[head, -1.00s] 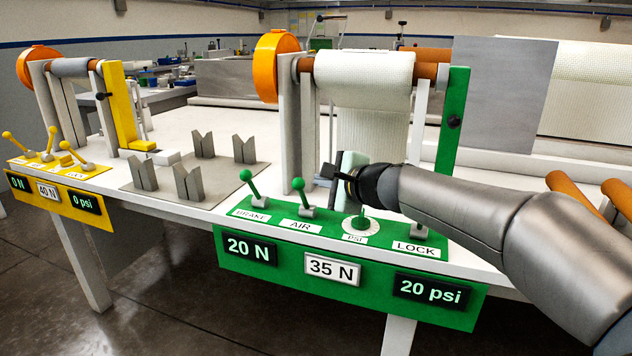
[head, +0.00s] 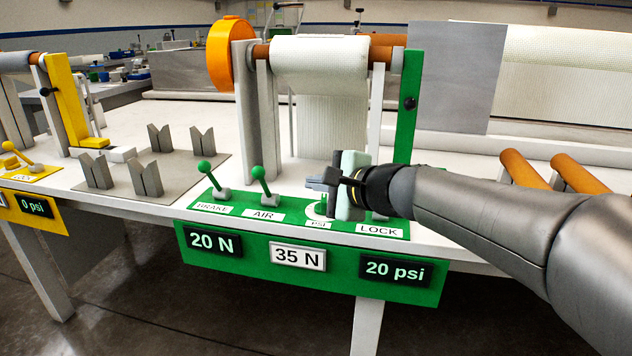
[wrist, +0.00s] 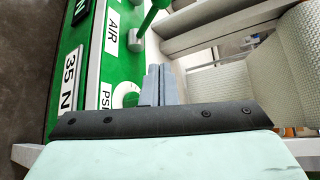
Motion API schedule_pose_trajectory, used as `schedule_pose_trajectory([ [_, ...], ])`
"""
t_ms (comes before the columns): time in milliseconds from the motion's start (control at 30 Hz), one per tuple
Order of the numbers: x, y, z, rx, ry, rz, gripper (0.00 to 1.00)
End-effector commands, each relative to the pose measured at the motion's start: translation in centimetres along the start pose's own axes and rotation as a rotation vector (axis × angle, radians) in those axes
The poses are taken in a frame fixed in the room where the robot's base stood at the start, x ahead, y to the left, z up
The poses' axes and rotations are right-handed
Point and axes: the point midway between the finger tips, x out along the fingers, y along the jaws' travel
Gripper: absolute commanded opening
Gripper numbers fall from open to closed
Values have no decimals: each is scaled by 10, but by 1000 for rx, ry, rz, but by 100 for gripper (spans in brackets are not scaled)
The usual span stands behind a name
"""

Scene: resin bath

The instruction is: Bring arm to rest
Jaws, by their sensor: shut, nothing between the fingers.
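My gripper (head: 315,184) is at the end of my arm, which reaches in from the right in the head view. It is over the right half of the green control panel (head: 240,218), in front of the PSI dial (head: 316,209), and partly hides the dial and the LOCK lever. In the wrist view the two grey fingers (wrist: 159,85) are together with nothing between them. The green BRAKE lever (head: 204,170) and AIR lever (head: 259,178) stand to the left of my gripper, apart from it in the head view.
A white fabric roll (head: 330,58) on a stand with an orange disc (head: 231,55) is behind my gripper. Grey V-blocks (head: 145,175) and a yellow station (head: 62,105) are at left. Orange-brown rollers (head: 525,168) lie at right. Displays read 20 N, 35 N and 20 psi.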

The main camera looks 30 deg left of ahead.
Motion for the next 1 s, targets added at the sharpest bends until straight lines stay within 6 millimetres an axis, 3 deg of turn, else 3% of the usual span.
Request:
schedule_pose_trajectory([
  [267,-2,-2,0,-7,3,5,0],
  [367,-17,-7,1,-54,21,42,0],
  [467,-50,-12,0,-155,58,129,0],
  [667,-150,-5,-8,-396,135,417,0],
  [867,-268,12,-5,-565,156,742,0],
  [1000,-353,24,7,-638,131,967,0],
])
